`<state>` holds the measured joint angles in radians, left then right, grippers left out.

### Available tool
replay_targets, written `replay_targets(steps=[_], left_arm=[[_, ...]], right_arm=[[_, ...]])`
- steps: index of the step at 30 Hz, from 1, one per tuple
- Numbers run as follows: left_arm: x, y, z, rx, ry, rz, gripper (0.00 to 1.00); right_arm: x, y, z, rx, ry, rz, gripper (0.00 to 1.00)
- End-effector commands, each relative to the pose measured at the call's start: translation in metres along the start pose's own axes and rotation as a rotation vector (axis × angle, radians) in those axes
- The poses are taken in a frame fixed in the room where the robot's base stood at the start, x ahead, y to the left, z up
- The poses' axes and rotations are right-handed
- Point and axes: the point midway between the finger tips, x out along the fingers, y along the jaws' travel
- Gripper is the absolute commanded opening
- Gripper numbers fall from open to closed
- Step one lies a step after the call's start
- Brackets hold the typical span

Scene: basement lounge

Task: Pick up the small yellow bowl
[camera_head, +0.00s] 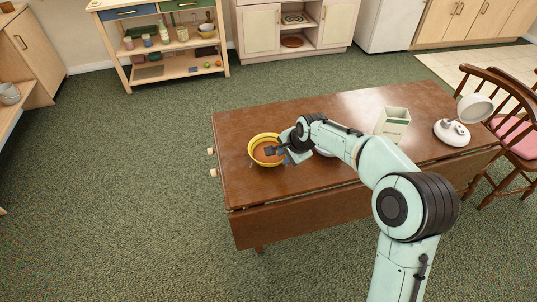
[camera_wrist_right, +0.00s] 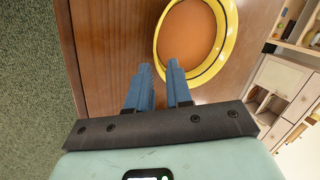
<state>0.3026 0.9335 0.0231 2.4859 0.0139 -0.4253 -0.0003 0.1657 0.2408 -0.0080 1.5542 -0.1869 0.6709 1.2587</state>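The small yellow bowl (camera_head: 256,159) sits upright near the left end of the brown wooden table, with an orange-brown inside. In the right wrist view the bowl (camera_wrist_right: 231,38) fills the upper middle, and its top is cut off by the picture edge. My right gripper (camera_head: 275,149) is at the bowl's right side in the head view. In the wrist view the right gripper (camera_wrist_right: 160,64) has its two blue fingers apart. One finger overlaps the bowl's near rim and the other is just outside it. Contact with the rim cannot be told. My left gripper is not in view.
The table (camera_head: 235,190) also holds a pale open-topped box (camera_head: 393,124) and a white lamp (camera_head: 453,131) to the right. A pale item is partly hidden behind my right arm. A wooden chair (camera_head: 515,130) stands at the table's right end. Bare tabletop surrounds the bowl's left.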

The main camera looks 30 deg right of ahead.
Motion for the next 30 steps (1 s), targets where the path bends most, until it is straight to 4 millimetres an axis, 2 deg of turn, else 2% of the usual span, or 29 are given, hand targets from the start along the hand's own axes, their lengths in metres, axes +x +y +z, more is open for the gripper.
replay_targets(steps=[1, 8, 16, 25, 26, 27, 30], left_arm=[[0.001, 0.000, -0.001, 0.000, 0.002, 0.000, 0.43], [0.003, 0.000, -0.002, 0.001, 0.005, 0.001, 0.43], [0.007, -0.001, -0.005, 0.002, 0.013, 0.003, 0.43], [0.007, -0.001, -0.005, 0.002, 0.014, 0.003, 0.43], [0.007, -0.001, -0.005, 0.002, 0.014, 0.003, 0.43], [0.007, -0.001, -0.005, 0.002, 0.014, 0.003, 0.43], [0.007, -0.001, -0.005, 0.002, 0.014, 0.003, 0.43]], right_arm=[[0.007, 0.000, 0.000, 0.000, 0.000, 0.001, 0.20], [0.024, 0.001, -0.001, 0.000, 0.000, 0.001, 0.20], [0.062, 0.001, -0.003, -0.001, 0.000, 0.000, 0.20], [0.067, 0.000, -0.004, -0.001, 0.002, -0.002, 0.20], [0.067, 0.000, -0.004, -0.001, 0.002, -0.002, 0.13], [0.067, 0.000, -0.003, -0.001, 0.002, -0.002, 0.00], [0.067, 0.000, -0.003, -0.001, 0.001, -0.002, 0.00]])
